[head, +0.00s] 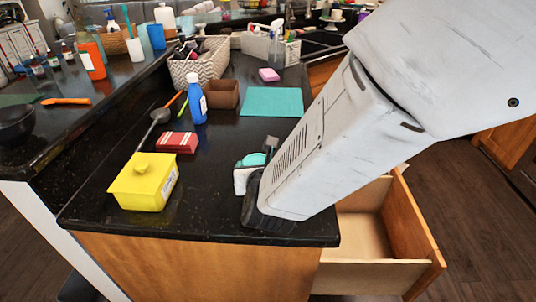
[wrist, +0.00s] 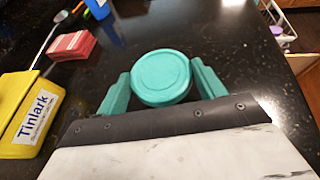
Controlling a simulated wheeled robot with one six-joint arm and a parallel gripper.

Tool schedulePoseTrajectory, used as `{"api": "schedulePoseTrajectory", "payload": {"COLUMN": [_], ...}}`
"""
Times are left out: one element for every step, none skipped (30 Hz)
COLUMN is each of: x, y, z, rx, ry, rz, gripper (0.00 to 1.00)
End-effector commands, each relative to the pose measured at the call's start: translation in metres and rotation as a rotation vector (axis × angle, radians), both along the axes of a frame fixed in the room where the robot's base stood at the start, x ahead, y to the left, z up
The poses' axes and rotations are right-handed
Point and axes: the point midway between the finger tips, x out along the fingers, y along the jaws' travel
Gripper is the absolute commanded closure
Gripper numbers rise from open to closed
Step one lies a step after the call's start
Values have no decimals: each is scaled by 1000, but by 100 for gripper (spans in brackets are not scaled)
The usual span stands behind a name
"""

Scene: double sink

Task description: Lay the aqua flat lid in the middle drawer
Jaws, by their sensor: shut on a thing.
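The aqua flat lid (wrist: 162,78) is round and lies between the two fingers of my gripper (wrist: 161,88) in the wrist view. My gripper is shut on it. In the head view, the lid (head: 253,160) shows only in part at the end of my gripper (head: 257,165), over or on the black counter near its front right. I cannot tell whether it touches the counter. An open wooden drawer (head: 418,228) stands out below the counter's right edge, partly hidden by my arm. Its visible floor is bare. I cannot tell from its visible part whether it is the middle one.
A yellow lidded box (head: 143,184) marked Tinlark and a red box (head: 177,143) lie left of my gripper. A blue bottle (head: 196,101), a brown bin (head: 222,94) and a teal mat (head: 272,102) are farther back. The counter's front right corner is clear.

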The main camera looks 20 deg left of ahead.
Motion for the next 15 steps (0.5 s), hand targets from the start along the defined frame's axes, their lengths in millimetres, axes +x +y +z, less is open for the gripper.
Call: {"api": "schedulePoseTrajectory", "payload": {"x": [2,3,1,1,1,1,1,0,0,0,0,0,0,0,0], "y": [4,6,5,5,5,6,6,7,7,7,7,7,7,7,7], "z": [-1,-4,-13,-18,-24,-30,-33,-35,-37,-37,-36,-36,-36,-36,-36], "rx": [1,-2,-6,-6,-5,-5,-5,-3,-3,-1,0,0,0,0,0], "ry": [0,1,3,4,3,2,2,2,1,1,0,0,0,0,0], "rz": [-4,-5,-3,-2,-2,-2,0,1,1,0,1,1,1,1,1], "gripper": [53,53,53,53,53,53,53,53,53,53,53,53,53,53,53]}}
